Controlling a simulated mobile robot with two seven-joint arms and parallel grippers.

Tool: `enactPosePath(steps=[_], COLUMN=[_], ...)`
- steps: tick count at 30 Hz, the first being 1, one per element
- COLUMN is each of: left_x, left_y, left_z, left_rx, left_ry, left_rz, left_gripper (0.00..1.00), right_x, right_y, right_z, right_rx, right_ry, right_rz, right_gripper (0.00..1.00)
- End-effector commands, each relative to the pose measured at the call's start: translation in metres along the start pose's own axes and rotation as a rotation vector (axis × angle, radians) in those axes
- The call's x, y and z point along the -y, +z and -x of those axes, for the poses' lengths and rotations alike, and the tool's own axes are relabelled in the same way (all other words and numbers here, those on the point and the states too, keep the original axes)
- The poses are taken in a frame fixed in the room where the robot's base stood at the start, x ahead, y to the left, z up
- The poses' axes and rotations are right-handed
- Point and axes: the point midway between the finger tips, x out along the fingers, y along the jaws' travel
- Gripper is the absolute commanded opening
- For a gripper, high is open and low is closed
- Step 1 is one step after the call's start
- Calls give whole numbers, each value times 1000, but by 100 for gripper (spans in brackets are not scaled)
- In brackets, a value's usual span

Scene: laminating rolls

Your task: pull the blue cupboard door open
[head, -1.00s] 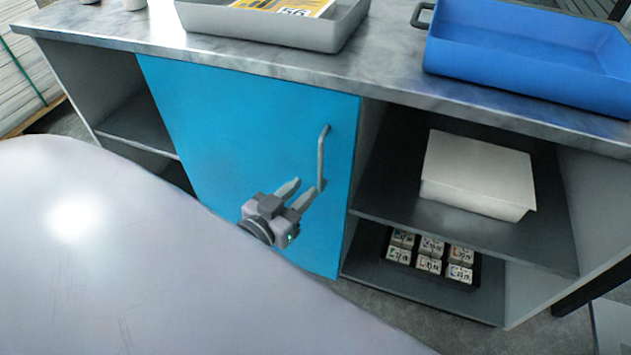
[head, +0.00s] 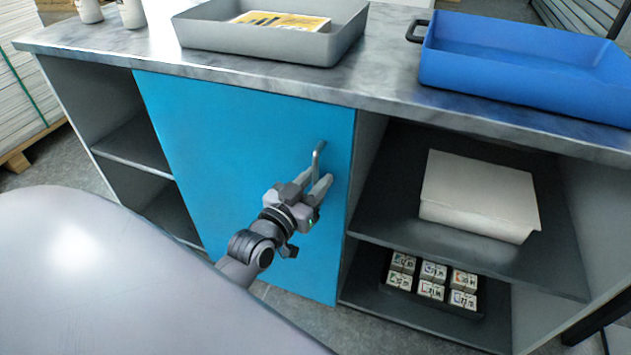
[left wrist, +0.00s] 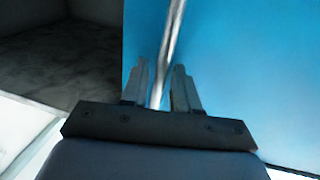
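The blue cupboard door (head: 235,150) is shut, flush in the front of the workbench. Its upright metal bar handle (head: 318,156) is near the door's right edge. My left gripper (head: 319,182) is at the lower part of the handle. In the left wrist view, the handle (left wrist: 173,35) runs down between the two fingers (left wrist: 160,85), with narrow gaps showing on both sides. The fingers are open around the handle and do not appear to press on it. The handle's lower end is partly hidden by the gripper. My right gripper is in neither view.
A grey tray (head: 340,47) with a yellow printed sheet and a blue tray (head: 500,75) stand on the worktop (head: 250,80). Right of the door, open shelves hold a white box (head: 480,195) and a dark tray with several small labelled blocks (head: 432,280). Left shelves look empty.

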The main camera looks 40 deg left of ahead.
Motion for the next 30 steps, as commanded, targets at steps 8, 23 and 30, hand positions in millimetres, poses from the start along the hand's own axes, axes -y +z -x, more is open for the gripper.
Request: enactPosePath(steps=[8, 23, 30], left_x=[0, -1, -3], left_y=[0, 0, 0], left_z=[-2, 6, 36], left_rx=[1, 1, 5], left_ry=[0, 16, 78], left_rz=[0, -3, -6], left_gripper=[30, 0, 0], right_x=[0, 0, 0], right_y=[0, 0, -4], right_z=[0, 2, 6], right_rx=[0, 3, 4], right_ry=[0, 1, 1], right_rz=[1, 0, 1], right_gripper=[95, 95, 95])
